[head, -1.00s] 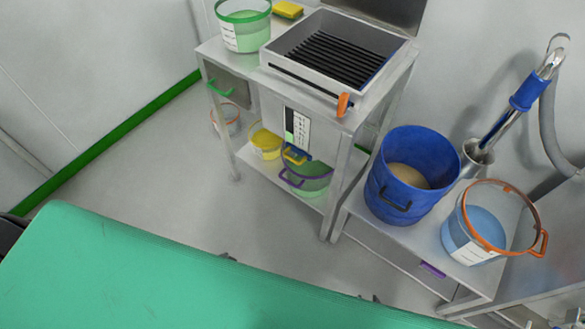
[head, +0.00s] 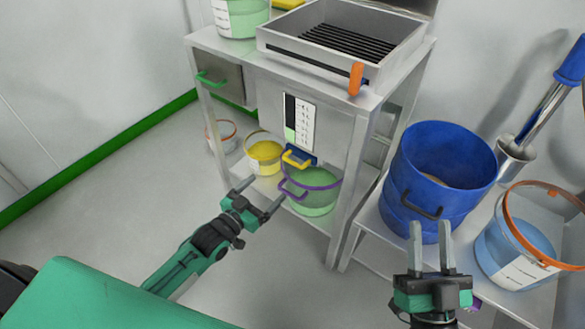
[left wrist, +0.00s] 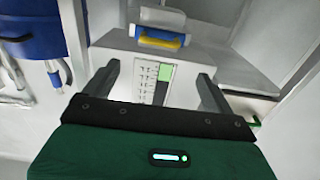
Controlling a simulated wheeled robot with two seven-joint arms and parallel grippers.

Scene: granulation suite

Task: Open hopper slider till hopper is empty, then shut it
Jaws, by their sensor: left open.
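The hopper (head: 322,175) is a grey metal body under the sieve-like top tray, with a level gauge (head: 291,120) on its front, dark above and green at the bottom. The slider's yellow handle (head: 298,158) sits on a blue plate at the hopper's bottom; the handle also shows in the left wrist view (left wrist: 160,38). My left gripper (head: 266,193) is open and empty, in front of and below-left of the handle, apart from it. In the left wrist view its fingers (left wrist: 158,78) frame the gauge. My right gripper (head: 431,232) is open and empty before the blue drum.
A purple-rimmed bucket (head: 318,199) stands below the slider, beside a yellow bucket (head: 264,153). A green handle (head: 212,80) and an orange handle (head: 356,79) are on the bench. The blue drum (head: 440,165) and orange-rimmed bucket (head: 515,250) stand right. Floor is clear at left.

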